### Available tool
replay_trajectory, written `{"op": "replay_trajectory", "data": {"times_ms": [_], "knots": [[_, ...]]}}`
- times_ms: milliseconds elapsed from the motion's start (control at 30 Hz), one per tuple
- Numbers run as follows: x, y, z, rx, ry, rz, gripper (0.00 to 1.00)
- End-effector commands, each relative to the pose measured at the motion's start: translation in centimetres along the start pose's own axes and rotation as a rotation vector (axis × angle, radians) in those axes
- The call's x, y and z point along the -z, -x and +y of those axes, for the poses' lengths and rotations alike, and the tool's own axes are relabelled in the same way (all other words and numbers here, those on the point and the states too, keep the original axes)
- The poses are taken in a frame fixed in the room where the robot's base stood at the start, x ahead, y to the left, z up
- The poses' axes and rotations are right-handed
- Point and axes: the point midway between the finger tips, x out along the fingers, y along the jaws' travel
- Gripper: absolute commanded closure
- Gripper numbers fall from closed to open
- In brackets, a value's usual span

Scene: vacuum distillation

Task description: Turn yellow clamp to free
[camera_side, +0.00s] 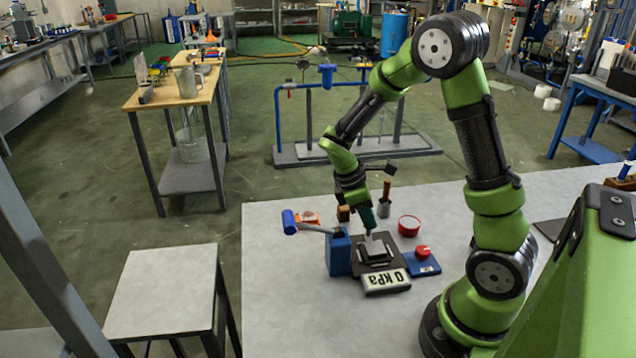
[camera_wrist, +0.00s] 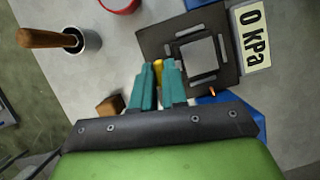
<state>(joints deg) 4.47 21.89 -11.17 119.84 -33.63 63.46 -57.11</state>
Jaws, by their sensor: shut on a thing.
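The yellow clamp (camera_wrist: 158,67) shows as a small yellow piece between the teal fingertips in the wrist view. My gripper (camera_wrist: 159,80) is shut on it, at the edge of a dark plate (camera_wrist: 152,43) with a grey square block (camera_wrist: 198,53) on it. Most of the clamp is hidden by the fingers. In the side view my gripper (camera_side: 368,224) points down at the back edge of the plate, and the clamp cannot be made out there.
A "0 kPa" display (camera_side: 386,282) lies in front of the plate. A blue box with a red knob (camera_side: 423,256) is to its right. A blue block (camera_side: 338,254) with a blue-ended lever (camera_side: 290,222) is left. A red dish (camera_side: 409,226) and a cup with a wooden handle (camera_side: 384,208) stand behind.

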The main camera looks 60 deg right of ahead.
Motion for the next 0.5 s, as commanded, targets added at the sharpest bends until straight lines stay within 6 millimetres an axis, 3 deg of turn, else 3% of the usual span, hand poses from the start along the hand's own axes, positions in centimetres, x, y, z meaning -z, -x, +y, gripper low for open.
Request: {"op": "replay_trajectory", "data": {"times_ms": [500], "knots": [[-0.04,0.03,0.34,0.183,-0.443,0.001,1.0]]}}
